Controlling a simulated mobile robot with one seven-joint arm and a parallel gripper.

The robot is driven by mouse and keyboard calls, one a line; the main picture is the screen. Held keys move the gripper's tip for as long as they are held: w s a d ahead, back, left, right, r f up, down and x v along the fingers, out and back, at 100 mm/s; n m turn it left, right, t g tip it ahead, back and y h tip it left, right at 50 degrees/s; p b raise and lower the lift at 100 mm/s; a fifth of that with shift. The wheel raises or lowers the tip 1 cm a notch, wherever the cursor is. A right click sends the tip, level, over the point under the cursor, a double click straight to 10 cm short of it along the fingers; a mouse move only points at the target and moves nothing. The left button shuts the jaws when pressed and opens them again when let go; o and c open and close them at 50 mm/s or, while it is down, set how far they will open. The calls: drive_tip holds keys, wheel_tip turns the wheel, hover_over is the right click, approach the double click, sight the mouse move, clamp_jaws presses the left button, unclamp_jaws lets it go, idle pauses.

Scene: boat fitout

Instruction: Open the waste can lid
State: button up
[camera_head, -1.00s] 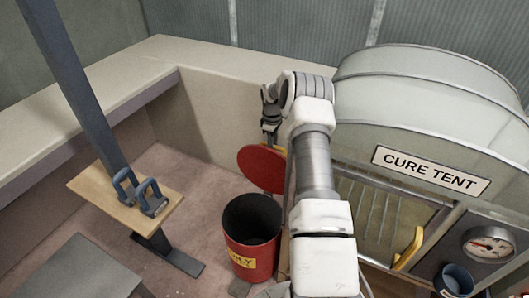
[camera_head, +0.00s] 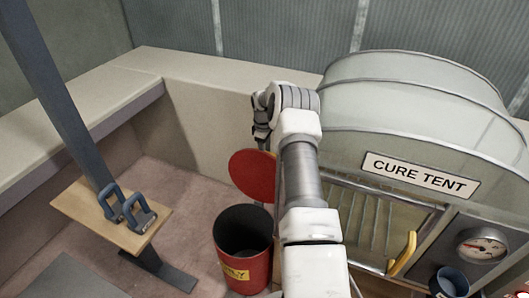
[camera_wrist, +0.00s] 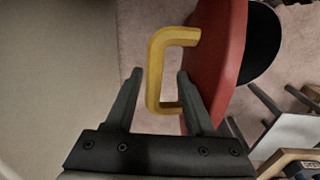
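The red waste can (camera_head: 243,262) stands on the floor left of my arm, its dark inside showing from above. Its round red lid (camera_head: 253,175) stands raised, tilted up at the can's back edge. In the wrist view the lid (camera_wrist: 222,60) carries a yellow handle (camera_wrist: 156,72). My gripper (camera_wrist: 159,73) is open, with one finger on each side of the handle's bar and gaps between. In the head view my gripper (camera_head: 262,135) is above the lid and partly hidden by my wrist.
The cure tent (camera_head: 420,120) stands close on the right, with a yellow handle (camera_head: 403,254) and a gauge (camera_head: 483,248). A wooden board (camera_head: 90,213) with two blue clamps is at the left. A beige ledge (camera_head: 215,95) runs behind the can.

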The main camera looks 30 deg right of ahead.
drive_tip(key=shift+a, duration=0.1)
drive_tip(key=shift+r, duration=0.25)
wheel_tip(320, 180, up, 17)
drive_tip(key=p, duration=0.3)
drive_tip(key=shift+s+a, duration=0.25)
drive_tip(key=shift+a, duration=0.2)
